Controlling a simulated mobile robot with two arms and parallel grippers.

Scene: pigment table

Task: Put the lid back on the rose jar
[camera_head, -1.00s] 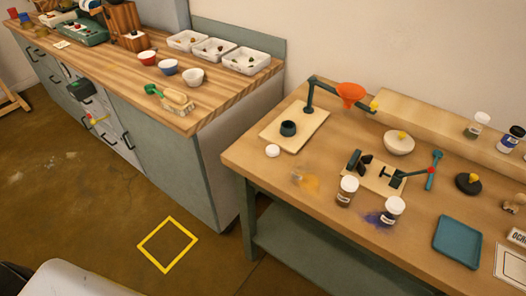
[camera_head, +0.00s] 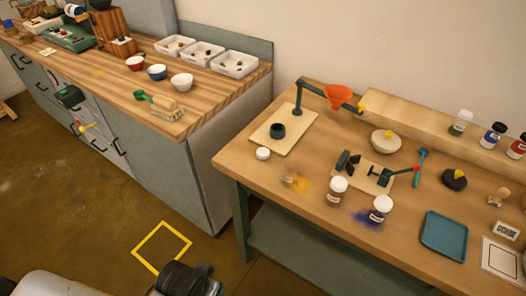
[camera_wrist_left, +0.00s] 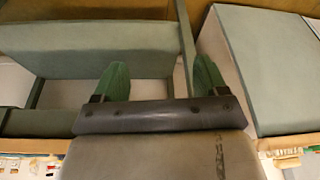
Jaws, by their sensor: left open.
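My left gripper (camera_wrist_left: 162,76) is open and empty in the wrist view, its two green fingers apart. In the head view only a dark part of my arm shows at the bottom edge, well away from the jars. A small white round piece, lid-like (camera_head: 263,153), lies on the right table's left side. Two white-topped jars (camera_head: 337,190) (camera_head: 380,209) stand near the front edge. A jar with a reddish label (camera_head: 517,148) stands at the far right, partly cut off. I cannot tell which jar is the rose one. My right gripper is not in view.
A stand with an orange funnel (camera_head: 338,97), a pale bowl (camera_head: 386,141), a dark clamp-like tool (camera_head: 380,176) and a teal tray (camera_head: 444,235) occupy the table. Spilled orange and blue powder lies near the front jars. A wooden counter (camera_head: 190,118) stands left, with floor between.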

